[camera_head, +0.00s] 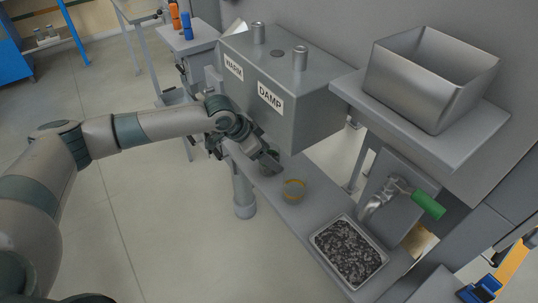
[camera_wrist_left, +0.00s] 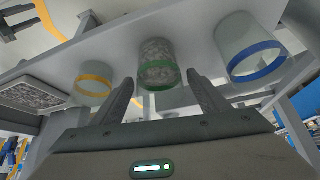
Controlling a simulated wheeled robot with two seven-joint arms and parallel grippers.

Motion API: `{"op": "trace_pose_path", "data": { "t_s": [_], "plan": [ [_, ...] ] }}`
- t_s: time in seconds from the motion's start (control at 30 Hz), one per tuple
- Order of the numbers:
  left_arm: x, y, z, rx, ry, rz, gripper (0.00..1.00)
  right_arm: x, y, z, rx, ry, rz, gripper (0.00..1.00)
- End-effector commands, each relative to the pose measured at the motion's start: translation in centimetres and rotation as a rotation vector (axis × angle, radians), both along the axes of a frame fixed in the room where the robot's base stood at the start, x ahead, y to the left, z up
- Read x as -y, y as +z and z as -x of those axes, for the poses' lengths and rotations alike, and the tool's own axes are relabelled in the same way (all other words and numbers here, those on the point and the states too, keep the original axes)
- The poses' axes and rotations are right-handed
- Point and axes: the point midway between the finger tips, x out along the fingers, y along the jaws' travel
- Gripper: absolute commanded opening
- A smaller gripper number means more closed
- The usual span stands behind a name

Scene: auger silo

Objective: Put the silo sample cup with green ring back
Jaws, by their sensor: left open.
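The silo sample cup with the green ring (camera_wrist_left: 159,68) is in the left wrist view, clear-walled and filled with grey grains. It stands on the grey bench, in front of and between the finger ends. My left gripper (camera_wrist_left: 160,80) is open and is not closed on it. In the head view my left gripper (camera_head: 268,160) is low beside the grey box and hides most of what is at its fingers. A yellow-ring cup (camera_head: 293,190) stands on the bench and shows in the left wrist view (camera_wrist_left: 94,79). A blue-ring cup (camera_wrist_left: 252,55) is on the other side.
A tray of dark grains (camera_head: 348,252) lies on the bench. The grey box labelled WARM and DAMP (camera_head: 285,85) overhangs close to the gripper. A green-handled crank (camera_head: 427,205) and open metal hopper (camera_head: 430,85) are to the right. A dark pronged shape (camera_wrist_left: 18,22) is unclear.

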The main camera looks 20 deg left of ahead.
Motion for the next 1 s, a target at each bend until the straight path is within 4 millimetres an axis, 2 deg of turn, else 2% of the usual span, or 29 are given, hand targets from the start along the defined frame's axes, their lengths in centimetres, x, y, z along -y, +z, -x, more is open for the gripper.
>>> {"op": "trace_pose_path", "data": {
  "t_s": [0.17, 0.7, 1.0],
  "plan": [
    [-0.9, 0.7, 0.7, 0.000, 0.001, -0.001, 0.69, 0.5, -0.4, 0.2, -0.028, -0.007, 0.009, 0.42],
    [-7.8, 0.7, 6.8, -0.001, 0.001, -0.002, 0.69, 2.1, -1.6, 1.5, -0.132, -0.017, 0.040, 0.42],
    [-9.4, 0.8, 8.2, 0.000, 0.001, 0.000, 0.69, 2.4, -1.7, 1.9, -0.156, -0.020, 0.046, 0.42]
  ]
}}
